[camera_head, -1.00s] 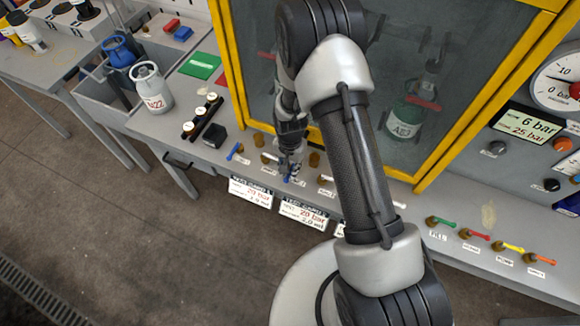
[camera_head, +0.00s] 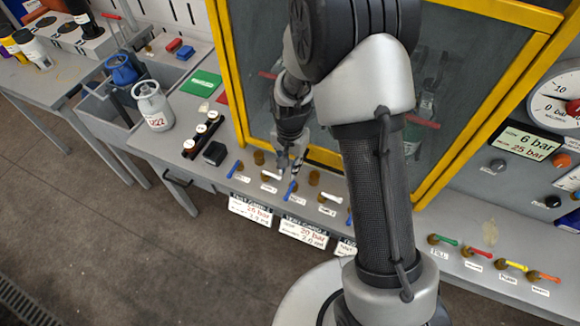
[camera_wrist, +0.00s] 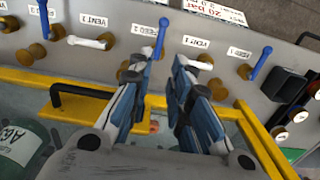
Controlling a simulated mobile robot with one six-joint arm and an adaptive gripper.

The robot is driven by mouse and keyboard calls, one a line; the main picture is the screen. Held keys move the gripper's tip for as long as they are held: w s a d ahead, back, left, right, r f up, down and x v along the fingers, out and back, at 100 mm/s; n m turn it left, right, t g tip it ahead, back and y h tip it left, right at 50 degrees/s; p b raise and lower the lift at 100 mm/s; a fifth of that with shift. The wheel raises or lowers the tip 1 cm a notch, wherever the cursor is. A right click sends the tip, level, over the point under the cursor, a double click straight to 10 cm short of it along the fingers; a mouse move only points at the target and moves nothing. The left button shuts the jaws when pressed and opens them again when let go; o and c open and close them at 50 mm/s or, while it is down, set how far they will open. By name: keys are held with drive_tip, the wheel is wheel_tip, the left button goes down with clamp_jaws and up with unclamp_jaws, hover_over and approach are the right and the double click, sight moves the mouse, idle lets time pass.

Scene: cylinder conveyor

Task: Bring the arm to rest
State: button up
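My gripper (camera_head: 289,166) hangs over the row of small valves at the front of the yellow-framed cabinet. In the wrist view its two fingers (camera_wrist: 160,66) are apart with nothing between them. Past the tips, a blue lever (camera_wrist: 160,36) labelled FEED 2 stands up from its brass valve. It also shows just below the gripper in the head view (camera_head: 290,189). A white lever (camera_wrist: 195,42) labelled VENT 1 lies to its right, near the right fingertip. I cannot tell how wide the gap to either lever is.
The yellow-framed cabinet (camera_head: 228,75) stands close behind the gripper; its black handle (camera_wrist: 82,92) shows in the wrist view. A grey gas cylinder (camera_head: 152,106) stands at left, with a black holder (camera_head: 202,135) nearby. Coloured levers (camera_head: 480,252) line the right bench.

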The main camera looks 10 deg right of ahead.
drive_tip(key=shift+r, duration=0.1)
idle(0.3)
drive_tip(key=s+d+r+n+t, duration=0.1)
drive_tip(key=s+r+n, duration=0.15)
drive_tip(key=r, duration=0.65)
drive_tip(key=s+d+r+n+t, duration=0.1)
drive_tip(key=s+r, duration=0.3)
drive_tip(key=r, duration=0.5)
drive_tip(key=s+r+n+t, duration=0.1)
drive_tip(key=s+r, duration=0.3)
drive_tip(key=s, duration=0.4)
drive_tip(key=s+d+r+n+t, duration=0.1)
drive_tip(key=s+r+n, duration=0.2)
drive_tip(key=s+r, duration=0.2)
drive_tip(key=s, duration=0.3)
drive_tip(key=shift+d+r+t, duration=0.2)
drive_tip(key=shift+r+t, duration=0.1)
